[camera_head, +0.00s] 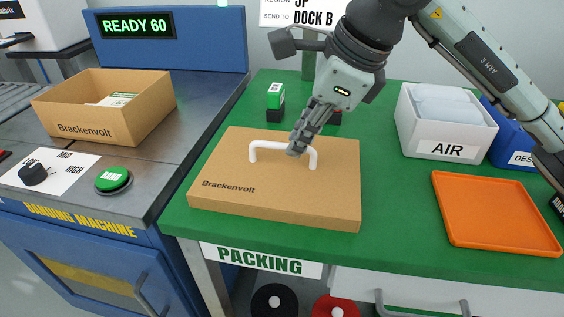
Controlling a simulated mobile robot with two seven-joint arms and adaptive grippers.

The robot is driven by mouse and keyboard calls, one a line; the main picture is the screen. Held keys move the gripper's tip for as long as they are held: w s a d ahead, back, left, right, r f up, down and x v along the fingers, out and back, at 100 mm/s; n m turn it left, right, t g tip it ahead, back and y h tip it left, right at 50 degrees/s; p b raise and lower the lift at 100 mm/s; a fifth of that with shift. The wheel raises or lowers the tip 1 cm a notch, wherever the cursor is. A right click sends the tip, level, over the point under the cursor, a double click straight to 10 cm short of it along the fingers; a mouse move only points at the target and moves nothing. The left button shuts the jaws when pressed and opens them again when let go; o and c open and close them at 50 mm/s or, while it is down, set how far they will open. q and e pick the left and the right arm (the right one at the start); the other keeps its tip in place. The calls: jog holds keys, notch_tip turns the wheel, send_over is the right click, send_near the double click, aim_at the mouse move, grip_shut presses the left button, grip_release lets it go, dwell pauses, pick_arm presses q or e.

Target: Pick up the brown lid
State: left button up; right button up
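The brown lid (275,188), marked "Brackenvolt", lies flat on the green packing table and has a white arched handle (283,147) on top. My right gripper (297,151) points down at the handle, with its fingertips over the handle's bar near its middle. The fingers show nearly edge-on, so I cannot tell whether they are closed on the bar. My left gripper is not in view.
An open brown box (105,122) stands on the banding machine at left, beside a green button (113,179). On the table are a small green-and-black item (275,103), a white AIR bin (443,143) and an orange tray (497,247). A blue bin (508,153) is far right.

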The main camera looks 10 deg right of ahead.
aim_at(282, 160)
jog(key=x, duration=0.3)
jog(key=shift+w+f, duration=0.1)
jog(key=shift+c, duration=0.2)
grip_shut()
